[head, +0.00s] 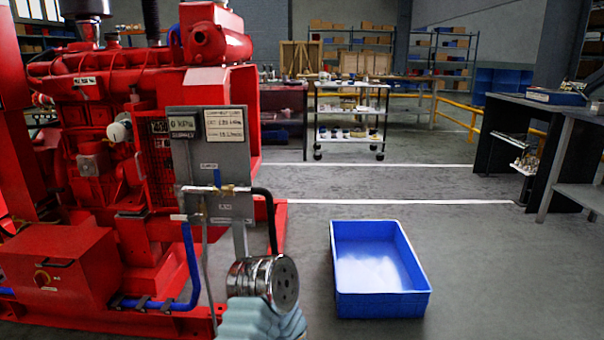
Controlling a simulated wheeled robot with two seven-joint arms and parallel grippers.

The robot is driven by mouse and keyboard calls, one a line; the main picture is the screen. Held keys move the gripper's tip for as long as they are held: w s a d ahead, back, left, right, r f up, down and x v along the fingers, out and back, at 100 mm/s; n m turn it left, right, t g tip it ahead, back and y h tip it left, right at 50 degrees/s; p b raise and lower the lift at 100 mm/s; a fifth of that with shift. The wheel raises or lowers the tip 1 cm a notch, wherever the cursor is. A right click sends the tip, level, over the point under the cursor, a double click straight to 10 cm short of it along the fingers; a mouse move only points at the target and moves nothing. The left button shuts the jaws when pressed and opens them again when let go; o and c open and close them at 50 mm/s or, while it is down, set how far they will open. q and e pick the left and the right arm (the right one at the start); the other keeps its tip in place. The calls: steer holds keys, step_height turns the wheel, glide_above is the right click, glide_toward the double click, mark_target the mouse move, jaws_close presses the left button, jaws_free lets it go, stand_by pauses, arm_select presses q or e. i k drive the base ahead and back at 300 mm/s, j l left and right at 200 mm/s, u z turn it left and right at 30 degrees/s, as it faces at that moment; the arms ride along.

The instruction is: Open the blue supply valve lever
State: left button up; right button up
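The blue supply valve lever (217,179) stands upright, roughly in line with the vertical riser, on a small brass valve (222,189). The valve is on the lower part of a grey panel (212,150) at the front right of the red engine. A black hose (271,220) runs from the valve's right side and bends down. A blue hose (191,262) hangs to the left of the panel. A metal cylinder with a pale ribbed part, seemingly part of my arm, shows at the bottom, below and in front of the panel. No gripper fingers are visible, and nothing visible touches the lever.
The red diesel pumpset (110,120) fills the left. A blue crate (382,310) sits on the floor right of the panel. A white trolley (349,125) stands behind, and a dark workbench (520,112) is at right. Open floor lies between them.

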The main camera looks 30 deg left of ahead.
mark_target(216, 172)
steer(key=j+z, duration=0.15)
steer(key=j, duration=0.35)
steer(key=j+z, duration=0.2)
steer(key=j, duration=0.3)
steer(key=k+j+z, duration=0.15)
steer(key=j, duration=0.35)
steer(key=j+z, duration=0.15)
steer(key=j, duration=0.35)
steer(key=k+j+z, duration=0.2)
steer(key=j, duration=0.3)
